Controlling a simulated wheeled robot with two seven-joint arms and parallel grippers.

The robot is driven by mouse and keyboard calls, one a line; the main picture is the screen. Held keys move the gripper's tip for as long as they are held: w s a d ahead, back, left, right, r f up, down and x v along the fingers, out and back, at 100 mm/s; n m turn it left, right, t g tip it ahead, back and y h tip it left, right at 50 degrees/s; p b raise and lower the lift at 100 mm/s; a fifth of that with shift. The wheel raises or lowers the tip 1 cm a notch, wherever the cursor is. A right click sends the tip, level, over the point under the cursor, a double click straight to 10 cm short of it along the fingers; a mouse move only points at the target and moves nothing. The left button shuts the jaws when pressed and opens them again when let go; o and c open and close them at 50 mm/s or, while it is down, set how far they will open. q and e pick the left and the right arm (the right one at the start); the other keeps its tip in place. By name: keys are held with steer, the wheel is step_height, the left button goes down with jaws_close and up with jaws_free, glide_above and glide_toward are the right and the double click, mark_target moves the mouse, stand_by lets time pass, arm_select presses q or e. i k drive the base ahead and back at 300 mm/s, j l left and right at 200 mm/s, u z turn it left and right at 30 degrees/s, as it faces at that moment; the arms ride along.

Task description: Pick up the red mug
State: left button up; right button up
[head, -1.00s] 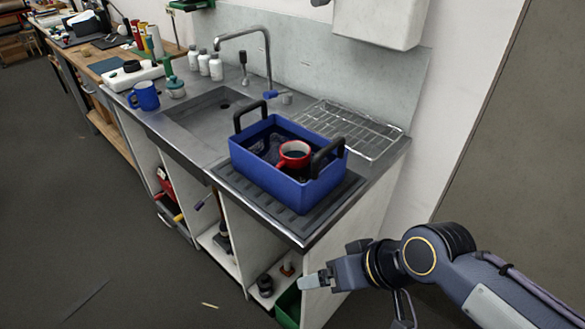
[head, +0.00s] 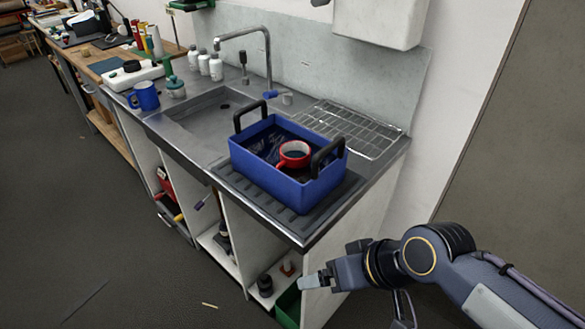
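The red mug (head: 293,154) is inside the blue crate (head: 268,176), near its right end, with a dark inside and its handle toward the lower left. The crate has two black handles and stands on the ribbed drainboard of the sink counter. My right gripper (head: 312,282) is at the lower right, in front of and below the counter's front corner, well away from the mug. It is seen from the side, so its finger gap cannot be made out. My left gripper is out of the picture.
A wire rack (head: 350,129) lies behind the crate. The sink basin (head: 210,110) and tap (head: 267,60) are to its left. A blue mug (head: 145,97), a teal-lidded jar (head: 176,88) and white bottles (head: 204,65) stand farther left. Open shelves lie below the counter; the floor at left is clear.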

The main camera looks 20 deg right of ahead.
mark_target(290, 163)
steer(key=i+z, duration=0.1)
steer(key=z, duration=0.7)
steer(key=i+j+z, duration=0.3)
steer(key=j+z, duration=0.3)
steer(key=i+j+z, duration=0.1)
steer(key=j+z, duration=0.2)
steer(key=j, duration=0.15)
steer(key=i+j, duration=0.1)
steer(key=j, duration=0.35)
steer(key=i+j, duration=0.1)
steer(key=j, duration=0.35)
steer(key=i+j+z, duration=0.1)
steer(key=j, duration=0.35)
